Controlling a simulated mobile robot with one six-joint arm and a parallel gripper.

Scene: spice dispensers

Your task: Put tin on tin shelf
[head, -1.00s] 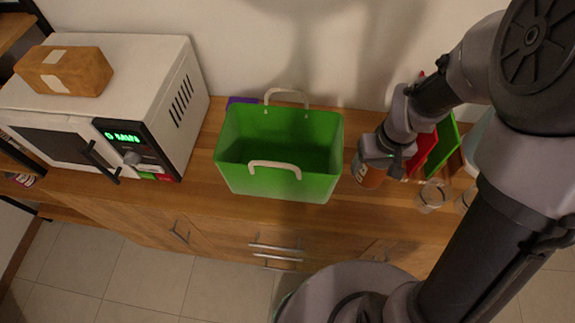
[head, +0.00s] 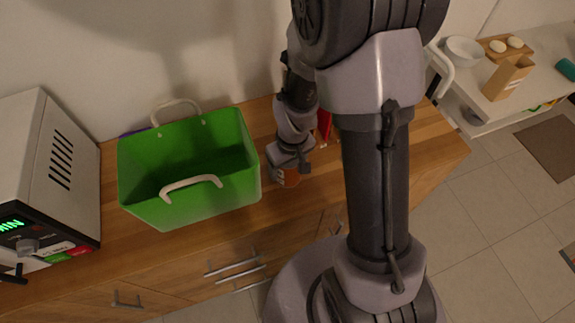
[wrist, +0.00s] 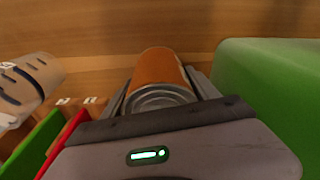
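The tin (head: 291,178) is an orange-brown cylinder with a pale label, at the counter just right of the green basket. In the wrist view the tin (wrist: 160,72) shows its grey metal end between the two fingers. My gripper (head: 289,163) has its fingers close against both sides of the tin and appears shut on it; the fingers also show in the wrist view (wrist: 165,92). I cannot tell whether the tin touches the counter. I cannot make out a tin shelf in the current views.
The green basket (head: 235,190) with white handles stands close left of my gripper; its wall also fills the wrist view's right side (wrist: 270,100). A microwave (head: 62,150) stands far left. Red (wrist: 62,145) and green (wrist: 35,140) upright items are close left in the wrist view.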

